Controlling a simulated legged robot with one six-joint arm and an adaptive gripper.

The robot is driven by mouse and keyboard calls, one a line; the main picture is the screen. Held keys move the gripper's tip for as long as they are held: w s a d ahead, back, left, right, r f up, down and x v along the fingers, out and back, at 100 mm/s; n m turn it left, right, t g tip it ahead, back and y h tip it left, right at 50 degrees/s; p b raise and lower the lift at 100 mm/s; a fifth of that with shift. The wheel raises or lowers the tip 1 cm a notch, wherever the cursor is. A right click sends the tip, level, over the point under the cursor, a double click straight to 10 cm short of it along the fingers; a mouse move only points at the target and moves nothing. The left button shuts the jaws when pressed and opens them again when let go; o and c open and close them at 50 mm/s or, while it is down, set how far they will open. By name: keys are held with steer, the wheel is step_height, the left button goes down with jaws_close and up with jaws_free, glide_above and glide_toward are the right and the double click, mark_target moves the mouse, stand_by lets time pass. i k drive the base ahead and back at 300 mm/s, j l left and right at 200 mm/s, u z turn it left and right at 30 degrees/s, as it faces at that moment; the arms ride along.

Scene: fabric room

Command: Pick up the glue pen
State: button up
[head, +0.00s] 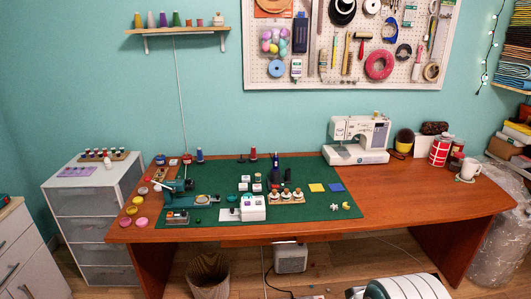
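I cannot single out the glue pen for certain at this size. A slim dark blue upright item (276,166) stands near the back of the green cutting mat (310,232) and may be it. A short dark item with a red top (253,156) stands to its left at the mat's back edge. My gripper's fingers are not visible. A white and dark rounded part of my own body shows at the bottom right, in front of the wooden table (415,200).
A teal machine (178,190) and small white boxes (252,208) crowd the mat. A white sewing machine (358,140) stands behind at right, with red-checked tin (439,151) and mug (470,169) beyond. A bin (208,275) stands below. The table's front right is clear.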

mark_target(275, 168)
steer(key=i, duration=1.4)
steer(key=i+j+z, duration=0.1)
steer(key=i+z, duration=0.3)
steer(key=i, duration=0.2)
